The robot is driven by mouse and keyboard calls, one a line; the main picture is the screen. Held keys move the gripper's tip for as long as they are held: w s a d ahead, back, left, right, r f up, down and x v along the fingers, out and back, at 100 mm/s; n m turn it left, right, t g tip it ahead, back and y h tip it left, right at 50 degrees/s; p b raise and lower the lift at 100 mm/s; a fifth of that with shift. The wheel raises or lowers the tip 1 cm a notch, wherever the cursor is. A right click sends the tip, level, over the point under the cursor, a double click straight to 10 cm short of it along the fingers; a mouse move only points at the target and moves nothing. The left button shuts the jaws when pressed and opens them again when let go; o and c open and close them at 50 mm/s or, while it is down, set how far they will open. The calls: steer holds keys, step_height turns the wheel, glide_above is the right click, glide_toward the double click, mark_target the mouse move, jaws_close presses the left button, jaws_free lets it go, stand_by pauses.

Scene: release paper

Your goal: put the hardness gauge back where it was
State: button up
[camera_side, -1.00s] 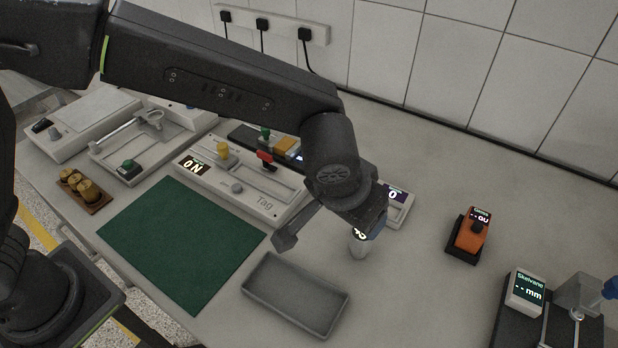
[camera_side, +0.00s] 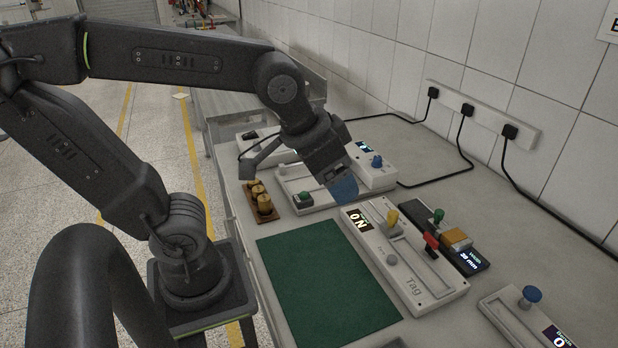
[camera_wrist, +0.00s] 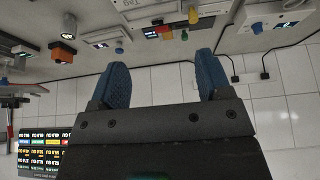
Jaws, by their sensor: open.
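I cannot make out the hardness gauge for sure in the current frames. In the wrist view, a small pale upright shape (camera_wrist: 70,22) stands on the bench near an orange meter; it is too small to identify. My gripper (camera_side: 342,190) is above the rear part of the bench, over the station with the green knob. In the wrist view, its two blue fingers are spread apart with nothing between them (camera_wrist: 161,65).
A green mat (camera_side: 325,285) lies at the bench front. Beside it is the white Tag station (camera_side: 405,262). A wooden block with brass weights (camera_side: 262,212) sits at the bench edge. Power plugs (camera_side: 468,108) line the wall. The orange meter (camera_wrist: 62,50) shows in the wrist view.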

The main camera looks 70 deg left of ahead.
steer(key=s, duration=0.1)
steer(key=s+a, duration=0.1)
steer(key=s+a+f, duration=0.1)
steer(key=shift+s, duration=0.3)
